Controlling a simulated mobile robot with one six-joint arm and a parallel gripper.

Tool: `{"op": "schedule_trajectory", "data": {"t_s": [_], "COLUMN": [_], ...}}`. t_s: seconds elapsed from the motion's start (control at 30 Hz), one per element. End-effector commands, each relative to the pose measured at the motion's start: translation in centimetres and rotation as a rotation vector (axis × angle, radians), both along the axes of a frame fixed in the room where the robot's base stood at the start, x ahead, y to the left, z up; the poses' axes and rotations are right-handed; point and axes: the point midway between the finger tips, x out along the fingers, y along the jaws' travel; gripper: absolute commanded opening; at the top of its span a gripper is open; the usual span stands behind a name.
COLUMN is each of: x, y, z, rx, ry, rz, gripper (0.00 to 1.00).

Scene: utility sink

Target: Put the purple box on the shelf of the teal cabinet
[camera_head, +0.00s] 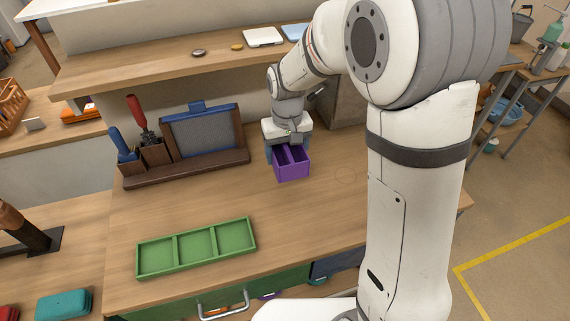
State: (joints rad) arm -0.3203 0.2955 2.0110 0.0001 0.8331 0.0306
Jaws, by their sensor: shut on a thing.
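The purple box (292,171) is open-topped with a divider inside. It is upright at the back of the wooden bench, right of the dark tool holder. My gripper (287,150) points down at it from above and is shut on its far side. The finger contact is partly hidden, and I cannot tell whether the box touches the bench. I cannot clearly make out a teal cabinet or its shelf. Below the bench's front edge are a green front with a silver handle (223,308) and a dark blue-grey part (335,264), mostly out of sight.
A green three-compartment tray (197,247) lies empty at the front left of the wooden bench (290,222). A tool holder (187,168) with red- and blue-handled tools stands behind it. A raised ledge (170,68) runs along the back. My arm hides much of the right side.

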Motion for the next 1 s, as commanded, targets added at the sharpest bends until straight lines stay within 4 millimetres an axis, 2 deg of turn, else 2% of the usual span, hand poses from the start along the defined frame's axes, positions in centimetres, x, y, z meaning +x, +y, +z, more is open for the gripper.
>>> {"op": "schedule_trajectory", "data": {"t_s": [0.2, 0.6, 1.0], "x": [-0.1, 0.0, 0.0], "y": [0.0, -0.2, -0.3], "z": [-4.1, -8.8, -9.7], "rx": [-0.002, -0.001, -0.001], "ry": [0.007, 0.005, 0.002], "rz": [0.0, -0.005, -0.007], "gripper": [0.47, 0.47, 0.47]}}
